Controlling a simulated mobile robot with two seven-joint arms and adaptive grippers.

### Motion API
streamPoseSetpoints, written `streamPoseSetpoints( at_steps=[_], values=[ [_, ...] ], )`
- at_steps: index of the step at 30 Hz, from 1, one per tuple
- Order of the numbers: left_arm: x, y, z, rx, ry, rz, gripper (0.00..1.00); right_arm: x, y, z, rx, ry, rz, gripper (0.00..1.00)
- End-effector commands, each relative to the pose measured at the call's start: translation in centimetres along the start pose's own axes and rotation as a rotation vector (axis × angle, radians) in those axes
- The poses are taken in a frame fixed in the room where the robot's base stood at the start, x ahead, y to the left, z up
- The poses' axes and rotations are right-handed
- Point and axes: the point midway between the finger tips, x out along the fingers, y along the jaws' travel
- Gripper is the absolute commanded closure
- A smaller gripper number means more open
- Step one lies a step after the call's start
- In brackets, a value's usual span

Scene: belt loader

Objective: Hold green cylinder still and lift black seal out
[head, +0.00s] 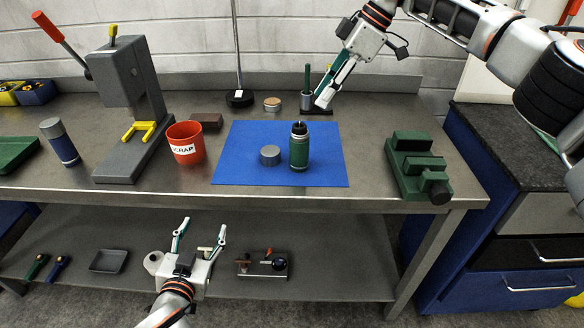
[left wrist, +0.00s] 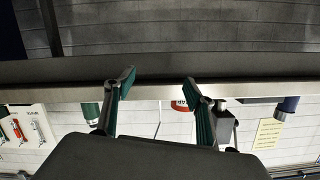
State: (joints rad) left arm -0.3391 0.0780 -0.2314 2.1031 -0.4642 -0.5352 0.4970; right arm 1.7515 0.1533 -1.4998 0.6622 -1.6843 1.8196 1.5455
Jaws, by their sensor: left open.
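The green cylinder (head: 299,152) stands upright on the blue mat (head: 235,171) in the head view. The black seal (head: 299,128) shows as a dark piece at its top; how deep it sits cannot be told.
A grey cap (head: 270,155) lies left of the cylinder. A red scrap cup (head: 186,143), a press (head: 124,85) and a blue bottle (head: 60,142) stand further left. A green vise (head: 417,165) stands right. A dark tool holder (head: 316,103) stands beside my right gripper.

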Motion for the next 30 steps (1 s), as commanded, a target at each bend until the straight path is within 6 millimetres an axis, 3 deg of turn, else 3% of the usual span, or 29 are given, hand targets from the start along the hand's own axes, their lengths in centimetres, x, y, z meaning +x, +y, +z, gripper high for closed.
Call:
streamPoseSetpoints(
  at_steps=[1,8,10,15,21,25,30],
  values=[
    [0.7,-1.0,-2.7,-0.007,0.044,-0.036,0.45,0.0,0.0,0.0,0.000,0.000,0.000,0.72],
    [2.0,-4.9,-12.7,-0.063,0.216,-0.176,0.45,0.0,0.0,0.0,-0.001,0.000,0.000,0.72],
    [3.2,-3.1,-14.9,-0.101,0.252,-0.156,0.45,0.0,0.0,0.0,-0.001,0.000,0.000,0.72],
    [5.8,4.8,-15.9,-0.160,0.250,-0.012,0.45,0.0,0.0,0.0,-0.001,0.000,0.000,0.72],
    [7.4,13.0,-17.2,-0.197,0.245,0.134,0.45,0.0,0.0,0.0,-0.001,0.000,0.000,0.72],
    [7.7,16.2,-17.7,-0.206,0.241,0.192,0.45,0.0,0.0,0.0,-0.001,0.000,0.000,0.72],
    [8.2,17.9,-18.0,-0.208,0.239,0.221,0.45,0.0,0.0,0.0,-0.001,0.000,0.000,0.72]
  ],
)
